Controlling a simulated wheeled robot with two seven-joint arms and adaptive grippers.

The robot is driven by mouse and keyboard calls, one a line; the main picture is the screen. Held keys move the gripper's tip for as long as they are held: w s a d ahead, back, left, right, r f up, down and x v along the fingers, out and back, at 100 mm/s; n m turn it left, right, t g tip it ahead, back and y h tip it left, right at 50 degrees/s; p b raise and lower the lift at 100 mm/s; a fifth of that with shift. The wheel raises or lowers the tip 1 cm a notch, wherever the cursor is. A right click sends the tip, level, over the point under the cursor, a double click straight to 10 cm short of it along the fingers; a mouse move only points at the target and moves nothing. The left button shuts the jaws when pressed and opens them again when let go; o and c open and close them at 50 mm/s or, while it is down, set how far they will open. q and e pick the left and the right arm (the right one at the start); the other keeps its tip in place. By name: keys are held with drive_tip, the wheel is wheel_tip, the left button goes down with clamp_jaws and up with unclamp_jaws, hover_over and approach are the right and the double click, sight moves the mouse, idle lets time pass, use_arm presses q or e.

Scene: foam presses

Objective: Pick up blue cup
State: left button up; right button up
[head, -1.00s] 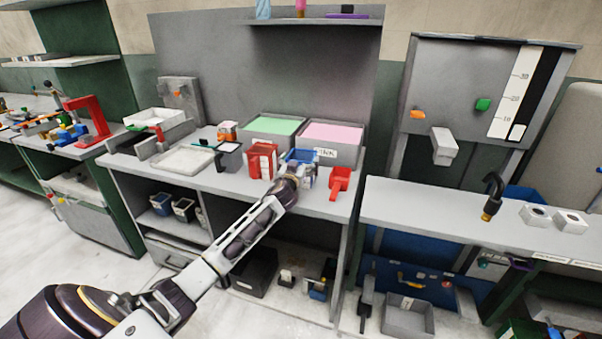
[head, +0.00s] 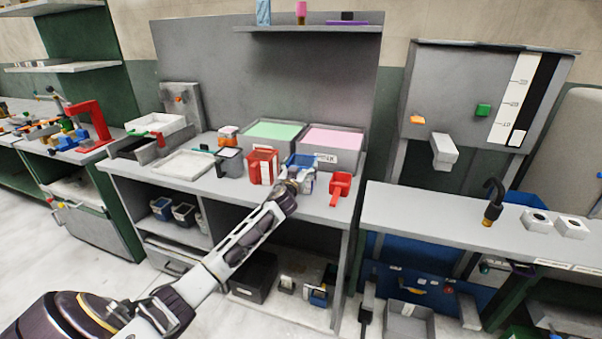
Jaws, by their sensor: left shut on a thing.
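The blue cup (head: 302,160) is on the grey bench, in front of the pink-filled bin, between a red-and-white container and a red scoop. My left gripper (head: 299,179) reaches in from the lower left and is shut on the blue cup. The gripper and wrist hide the cup's lower part, so I cannot tell whether it touches the bench. My right gripper is not in view.
The red-and-white container (head: 263,166) stands close on the left, and the red scoop (head: 340,188) close on the right. Behind are the green-filled bin (head: 249,140) and pink-filled bin (head: 359,151). A dark grey cup (head: 229,163) stands farther left.

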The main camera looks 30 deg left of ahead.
use_arm(q)
wheel_tip(320, 180, up, 10)
drive_tip(key=p, duration=0.1)
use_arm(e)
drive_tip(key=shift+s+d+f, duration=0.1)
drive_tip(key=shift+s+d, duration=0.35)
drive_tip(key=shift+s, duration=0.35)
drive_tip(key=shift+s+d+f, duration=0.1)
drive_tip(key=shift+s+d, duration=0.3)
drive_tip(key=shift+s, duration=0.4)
